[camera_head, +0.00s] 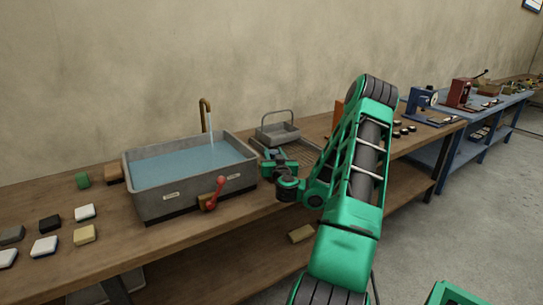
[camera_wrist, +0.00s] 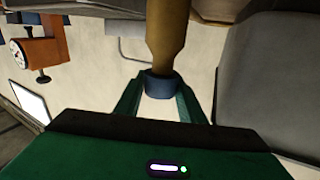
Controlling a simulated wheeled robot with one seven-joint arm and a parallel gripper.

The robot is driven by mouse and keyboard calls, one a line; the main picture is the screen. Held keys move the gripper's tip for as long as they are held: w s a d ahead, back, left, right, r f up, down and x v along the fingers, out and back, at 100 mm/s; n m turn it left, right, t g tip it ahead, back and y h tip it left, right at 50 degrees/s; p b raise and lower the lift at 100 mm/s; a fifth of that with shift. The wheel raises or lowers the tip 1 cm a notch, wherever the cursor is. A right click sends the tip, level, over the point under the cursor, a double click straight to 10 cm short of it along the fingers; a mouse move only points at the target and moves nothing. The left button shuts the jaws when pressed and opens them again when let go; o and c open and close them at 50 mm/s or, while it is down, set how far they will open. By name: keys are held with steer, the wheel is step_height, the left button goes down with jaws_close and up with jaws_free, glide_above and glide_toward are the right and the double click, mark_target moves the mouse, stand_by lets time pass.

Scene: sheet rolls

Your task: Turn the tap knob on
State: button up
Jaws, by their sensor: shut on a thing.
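The brass tap (camera_head: 205,108) rises behind the grey sink (camera_head: 157,208), and a thin stream runs from its spout into the water. My gripper (camera_head: 275,160) is just right of the sink, apart from the red lever. In the wrist view my gripper (camera_wrist: 160,100) is shut on the blue collar (camera_wrist: 160,84) of a brown tapered piece (camera_wrist: 165,38). What this piece is I cannot tell, and the head view hides it behind my gripper.
A grey basket with a handle (camera_head: 277,134) stands behind my gripper. Several sponges and blocks, one yellow (camera_head: 84,234), lie left of the sink. An orange gauge stand (camera_wrist: 42,50) shows in the wrist view. A blue bench (camera_head: 470,150) stands farther right.

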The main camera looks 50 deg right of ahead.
steer(key=shift+w+r+m+g+h, duration=0.15)
steer(key=shift+r+m+g+h, duration=0.05)
steer(key=shift+m+g+h, duration=0.45)
steer(key=shift+a+f+m+g+h, duration=0.15)
steer(key=shift+m+g+h, duration=0.3)
steer(key=shift+g+h, duration=0.15)
steer(key=o, duration=1.1)
steer(key=shift+c, duration=0.2)
